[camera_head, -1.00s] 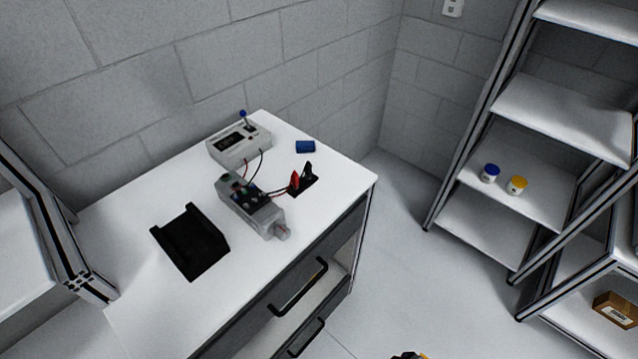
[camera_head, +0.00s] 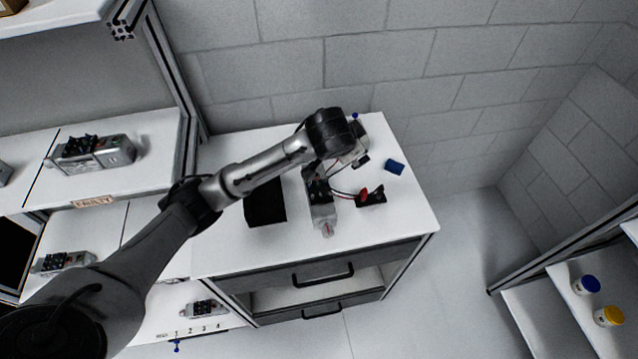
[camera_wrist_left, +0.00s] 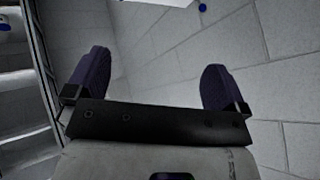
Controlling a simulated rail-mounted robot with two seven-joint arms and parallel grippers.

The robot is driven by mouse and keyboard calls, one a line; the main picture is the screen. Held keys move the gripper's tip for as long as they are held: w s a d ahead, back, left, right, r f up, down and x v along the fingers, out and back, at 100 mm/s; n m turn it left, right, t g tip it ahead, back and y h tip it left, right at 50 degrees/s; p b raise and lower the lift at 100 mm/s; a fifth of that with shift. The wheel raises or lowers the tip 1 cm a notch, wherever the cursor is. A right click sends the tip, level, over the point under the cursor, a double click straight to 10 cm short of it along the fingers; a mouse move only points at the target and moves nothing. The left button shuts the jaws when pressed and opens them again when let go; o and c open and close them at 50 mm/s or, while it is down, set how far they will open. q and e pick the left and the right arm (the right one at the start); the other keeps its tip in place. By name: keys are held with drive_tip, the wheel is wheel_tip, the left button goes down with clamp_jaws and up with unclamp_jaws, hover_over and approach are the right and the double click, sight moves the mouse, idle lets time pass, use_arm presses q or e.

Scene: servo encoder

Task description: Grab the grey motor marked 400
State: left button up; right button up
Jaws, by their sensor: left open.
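A grey motor (camera_head: 322,212) with a dark connector block lies on the white workbench (camera_head: 412,215), with red and black leads beside it. Other grey motors lie on the left shelves: one on the upper shelf (camera_head: 118,153), one lower at the far left (camera_head: 60,263) and one by the numbered strip (camera_head: 203,308). No 400 marking is readable on any. My right gripper is not in view.
A black cradle (camera_head: 265,205), red and black plugs (camera_head: 371,196) and a blue block (camera_head: 395,167) are on the bench. A brick wall closes the back. A shelf label reads FAULTY (camera_head: 92,202). Blue-lidded (camera_head: 587,284) and yellow-lidded jars (camera_head: 609,316) stand on the right shelf.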

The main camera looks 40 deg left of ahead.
use_arm(q)
drive_tip(key=a+f+n+g, duration=0.4)
drive_tip(key=a+f+n, duration=0.1)
drive_tip(key=a, duration=0.1)
drive_tip(key=n+g+h, duration=0.2)
drive_tip(key=n+g, duration=0.2)
drive_tip(key=n, duration=0.5)
hover_over(318, 185)
wheel_tip(318, 185, down, 6)
drive_tip(key=shift+n, duration=0.3)
drive_tip(key=f, duration=0.6)
drive_tip(key=shift+d, duration=0.2)
drive_tip(key=shift+a+f+b, duration=0.15)
drive_tip(key=shift+f+b, duration=0.15)
drive_tip(key=shift+f, duration=3.1)
drive_tip(key=shift+c, duration=0.4)
drive_tip(key=c, duration=1.6)
drive_tip(key=shift+r, duration=0.1)
drive_tip(key=shift+c, duration=0.8)
drive_tip(key=shift+r, duration=0.1)
